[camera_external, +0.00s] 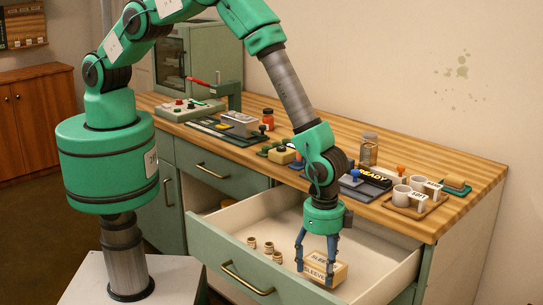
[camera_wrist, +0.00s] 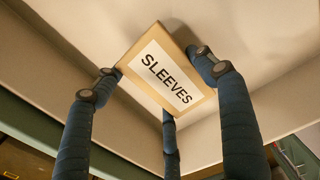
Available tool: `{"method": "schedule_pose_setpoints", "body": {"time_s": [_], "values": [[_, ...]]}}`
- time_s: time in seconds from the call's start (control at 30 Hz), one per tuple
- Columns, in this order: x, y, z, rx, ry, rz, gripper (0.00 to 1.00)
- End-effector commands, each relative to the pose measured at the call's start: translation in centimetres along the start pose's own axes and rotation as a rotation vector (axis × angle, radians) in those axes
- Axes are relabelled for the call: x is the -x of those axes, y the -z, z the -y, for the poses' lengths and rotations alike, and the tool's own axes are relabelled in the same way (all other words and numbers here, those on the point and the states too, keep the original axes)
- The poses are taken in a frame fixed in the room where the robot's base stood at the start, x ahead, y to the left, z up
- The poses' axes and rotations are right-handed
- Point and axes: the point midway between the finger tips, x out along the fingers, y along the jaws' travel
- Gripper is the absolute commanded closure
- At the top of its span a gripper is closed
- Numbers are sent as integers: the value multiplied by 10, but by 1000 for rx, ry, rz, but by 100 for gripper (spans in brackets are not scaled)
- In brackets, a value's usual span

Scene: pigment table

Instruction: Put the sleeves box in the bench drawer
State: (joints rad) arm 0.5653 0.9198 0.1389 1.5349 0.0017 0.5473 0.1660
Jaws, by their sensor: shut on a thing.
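The sleeves box (camera_external: 324,272) is a small tan box with a white label reading SLEEVES. My gripper (camera_external: 318,262) points down with its blue fingers shut on the box. The box is inside the open bench drawer (camera_external: 372,272), near its front wall; I cannot tell whether it touches the drawer floor. In the wrist view the sleeves box (camera_wrist: 168,72) sits tilted between the dark blue fingers of my gripper (camera_wrist: 160,82), with the pale drawer interior around it.
Several small tan rings (camera_external: 268,247) lie in the drawer's left part. The drawer's green front has a brass handle (camera_external: 245,280).

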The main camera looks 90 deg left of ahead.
Motion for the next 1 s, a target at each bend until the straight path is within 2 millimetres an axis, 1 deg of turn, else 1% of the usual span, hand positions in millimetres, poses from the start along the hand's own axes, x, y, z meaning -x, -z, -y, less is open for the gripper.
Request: {"method": "schedule_pose_setpoints", "body": {"time_s": [0.2,0.3,0.77,0.8,0.9,1.0], "values": [[-23,-1,0,0,0,1,59],[-30,0,0,0,0,1,59],[-34,0,0,0,0,0,59],[-35,-1,0,0,0,1,28],[-34,-1,0,0,0,1,11],[-34,-1,0,0,0,1,11]]}}
